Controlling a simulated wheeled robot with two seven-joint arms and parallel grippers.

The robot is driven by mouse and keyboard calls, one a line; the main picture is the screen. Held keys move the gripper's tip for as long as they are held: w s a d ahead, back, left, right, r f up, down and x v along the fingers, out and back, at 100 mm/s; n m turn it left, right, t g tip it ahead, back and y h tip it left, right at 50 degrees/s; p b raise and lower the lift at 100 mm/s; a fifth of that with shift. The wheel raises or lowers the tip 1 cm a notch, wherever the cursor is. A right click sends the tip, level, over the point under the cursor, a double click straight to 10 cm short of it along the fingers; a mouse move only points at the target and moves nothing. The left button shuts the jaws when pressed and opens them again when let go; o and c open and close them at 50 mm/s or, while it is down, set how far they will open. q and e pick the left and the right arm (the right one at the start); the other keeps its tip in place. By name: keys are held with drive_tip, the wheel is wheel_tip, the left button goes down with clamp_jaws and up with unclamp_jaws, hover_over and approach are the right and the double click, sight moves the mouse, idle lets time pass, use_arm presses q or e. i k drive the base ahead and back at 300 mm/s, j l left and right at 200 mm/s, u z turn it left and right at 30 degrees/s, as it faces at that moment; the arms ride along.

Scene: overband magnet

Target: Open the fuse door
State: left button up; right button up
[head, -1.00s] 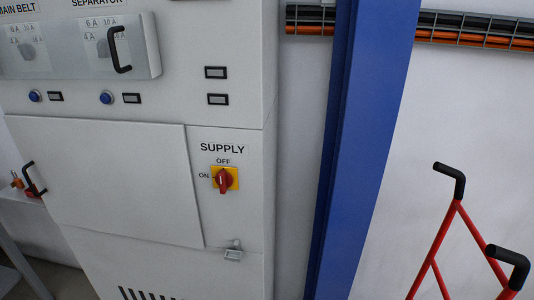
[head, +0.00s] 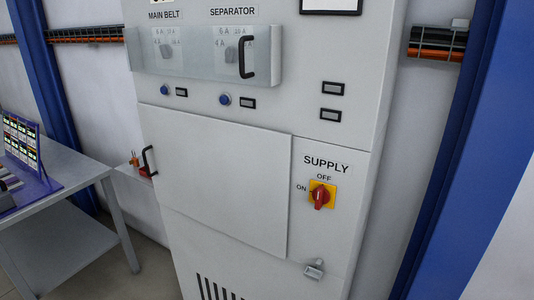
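The fuse door is probably the large plain white panel (head: 215,180) on the front of the grey-white cabinet in the head view. It looks closed, lying flat against the cabinet. A black bar handle (head: 148,161) stands at its left edge. Above it, a clear cover (head: 205,55) with a black handle (head: 246,57) lies over the MAIN BELT and SEPARATOR dials. Right of the door, a red rotary SUPPLY switch (head: 320,196) sits on a yellow plate marked ON and OFF. A small metal latch (head: 314,269) is below the switch. Neither gripper is in view.
A grey metal table (head: 75,180) stands at the left with a purple rack (head: 22,150) of coloured items. Blue posts (head: 455,150) stand at both sides. Some floor shows between table and cabinet.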

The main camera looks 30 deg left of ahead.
sight(232, 179)
drive_tip(key=u, duration=1.3)
